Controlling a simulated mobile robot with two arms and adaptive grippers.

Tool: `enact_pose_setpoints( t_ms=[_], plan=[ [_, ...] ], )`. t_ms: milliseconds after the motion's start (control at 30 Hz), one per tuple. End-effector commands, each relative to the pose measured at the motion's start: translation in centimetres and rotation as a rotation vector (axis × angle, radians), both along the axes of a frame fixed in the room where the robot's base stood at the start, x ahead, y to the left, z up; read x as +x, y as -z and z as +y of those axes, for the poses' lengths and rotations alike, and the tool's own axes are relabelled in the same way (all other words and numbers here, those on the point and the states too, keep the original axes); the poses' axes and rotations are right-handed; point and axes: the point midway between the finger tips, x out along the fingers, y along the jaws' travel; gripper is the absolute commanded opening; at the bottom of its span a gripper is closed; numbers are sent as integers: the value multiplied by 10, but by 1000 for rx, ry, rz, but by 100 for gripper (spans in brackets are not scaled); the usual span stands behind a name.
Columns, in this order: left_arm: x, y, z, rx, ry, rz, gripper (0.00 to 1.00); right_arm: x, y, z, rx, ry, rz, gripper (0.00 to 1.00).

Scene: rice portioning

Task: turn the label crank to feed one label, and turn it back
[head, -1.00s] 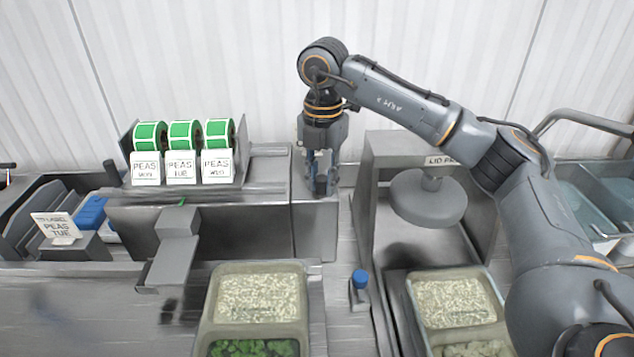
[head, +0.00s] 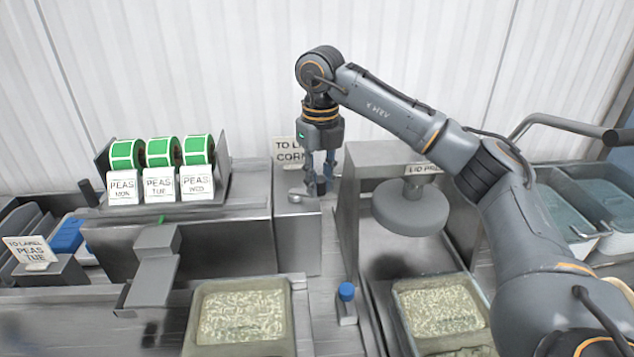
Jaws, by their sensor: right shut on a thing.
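The label machine (head: 190,246) is a grey metal housing with three green label rolls (head: 161,152) on top, behind cards reading PEAS MON, TUE and WED. A small green piece (head: 161,218) shows at its front, above a sloping grey chute (head: 150,283). At the housing's right end a round metal crank hub (head: 297,196) shows. My right gripper (head: 319,187) points down just right of the hub, shut on the crank's handle, which the fingers mostly hide. My left gripper is out of view.
A TO LABEL CORN sign (head: 288,152) stands behind my right gripper. Another filled tray (head: 243,318) and a blue-topped post (head: 346,292) are in front.

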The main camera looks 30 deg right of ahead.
Motion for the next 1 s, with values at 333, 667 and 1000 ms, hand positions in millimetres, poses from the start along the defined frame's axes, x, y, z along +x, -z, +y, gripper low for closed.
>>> enact_pose_setpoints(
  t_ms=[333, 667, 1000],
  plan=[
    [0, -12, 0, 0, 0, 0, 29, 15, -2, -10, -1, -327, 0, 0],
    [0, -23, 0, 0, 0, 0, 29, 29, -2, -14, -1, -615, 0, 0],
    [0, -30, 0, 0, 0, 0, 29, 39, -1, -15, -1, -802, -1, 0]
  ],
)
